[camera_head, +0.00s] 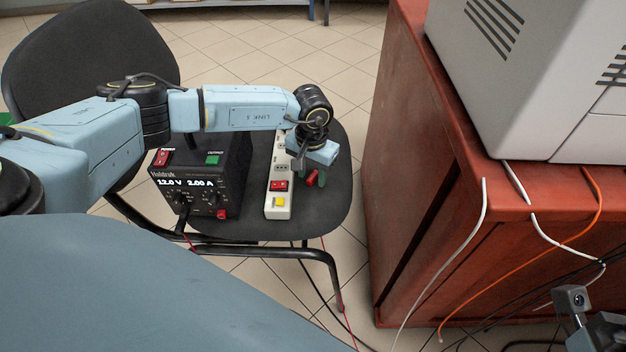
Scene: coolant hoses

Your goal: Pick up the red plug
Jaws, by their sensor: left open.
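The red plug (312,177) is a small red piece on the right part of the black chair seat, just right of the power strip. My left gripper (310,174) is open above the seat and points down. Its fingertips are at the plug, one on each side as seen from here. The wrist hides part of the plug, and I cannot tell whether a finger touches it.
A red-brown cabinet (420,190) stands to the right, with a grey machine (535,70) on top and loose cables hanging down.

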